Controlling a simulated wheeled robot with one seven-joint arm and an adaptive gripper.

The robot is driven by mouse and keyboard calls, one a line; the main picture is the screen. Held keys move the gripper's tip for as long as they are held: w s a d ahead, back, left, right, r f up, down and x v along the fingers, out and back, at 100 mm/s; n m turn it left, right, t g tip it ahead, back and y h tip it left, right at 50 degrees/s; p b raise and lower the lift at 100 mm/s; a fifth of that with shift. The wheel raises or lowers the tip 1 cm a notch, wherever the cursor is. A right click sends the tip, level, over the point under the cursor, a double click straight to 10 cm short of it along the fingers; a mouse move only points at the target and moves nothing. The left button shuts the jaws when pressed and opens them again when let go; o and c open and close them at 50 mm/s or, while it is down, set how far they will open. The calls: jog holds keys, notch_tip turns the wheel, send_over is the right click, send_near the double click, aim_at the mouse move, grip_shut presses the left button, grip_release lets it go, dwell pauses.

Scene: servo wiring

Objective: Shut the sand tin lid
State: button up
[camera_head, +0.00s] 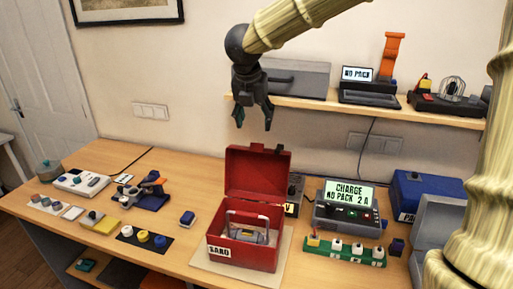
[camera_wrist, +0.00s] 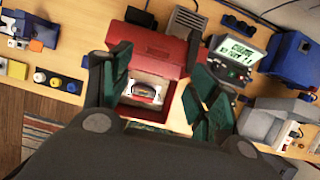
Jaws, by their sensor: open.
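The red sand tin (camera_head: 241,250) stands on a pale mat on the bench, with a "SAND" label on its front. Its lid (camera_head: 258,172) is up, hinged at the back and standing about upright. A grey item with a light handle (camera_head: 246,232) sits inside the tin. My gripper (camera_head: 253,121) is open and empty, hanging above the raised lid and apart from it. In the wrist view the lid (camera_wrist: 150,50) and the tin's open inside show between my gripper's green-padded fingers (camera_wrist: 157,85).
A charger (camera_head: 345,207) with a lit screen and a green strip of terminals (camera_head: 345,250) stand right of the tin. A blue box (camera_head: 425,195) is farther right. A shelf (camera_head: 400,112) with devices is behind. Small parts lie at left.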

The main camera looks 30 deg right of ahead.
aim_at(257, 144)
jog(key=p+x, duration=0.3)
jog(key=x, duration=0.7)
jog(key=shift+w+f, duration=0.15)
jog(key=shift+f, duration=0.15)
grip_shut()
jog(key=shift+f, duration=0.1)
